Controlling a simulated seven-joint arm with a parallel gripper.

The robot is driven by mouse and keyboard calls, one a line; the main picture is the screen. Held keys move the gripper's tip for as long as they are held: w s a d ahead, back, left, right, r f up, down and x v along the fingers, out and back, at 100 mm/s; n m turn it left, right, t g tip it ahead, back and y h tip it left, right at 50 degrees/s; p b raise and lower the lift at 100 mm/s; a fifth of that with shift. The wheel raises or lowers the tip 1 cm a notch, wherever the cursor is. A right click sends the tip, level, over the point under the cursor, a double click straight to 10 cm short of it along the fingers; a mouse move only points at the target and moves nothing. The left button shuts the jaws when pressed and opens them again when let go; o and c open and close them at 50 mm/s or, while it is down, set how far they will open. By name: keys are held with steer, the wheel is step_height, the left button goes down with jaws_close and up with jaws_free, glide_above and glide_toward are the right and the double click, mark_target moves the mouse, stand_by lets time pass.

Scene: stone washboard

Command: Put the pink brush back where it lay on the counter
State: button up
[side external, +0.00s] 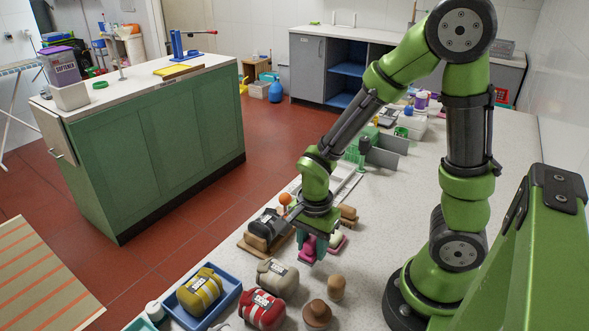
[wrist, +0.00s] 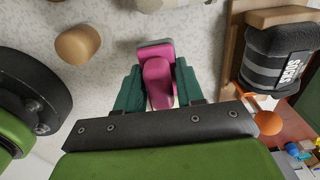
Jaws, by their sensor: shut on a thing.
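The pink brush (wrist: 157,82) has a bright pink handle and a grey edge at its far end. In the wrist view it sits between the two green fingers of my gripper (wrist: 160,88), which is shut on it. In the side view my gripper (side external: 311,246) points down at the counter (side external: 385,220), with the pink brush (side external: 306,254) at its fingertips. The brush is low, at or just above the counter; I cannot tell whether it touches. Part of it is hidden by the fingers.
A second pink item with a pale part (side external: 336,240) lies just right of my gripper. A dark bundle on a wooden board (side external: 266,228) is left.

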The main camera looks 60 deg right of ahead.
mark_target(312, 254)
steer(key=shift+f, duration=1.45)
steer(key=shift+f, duration=0.1)
steer(key=o, duration=1.1)
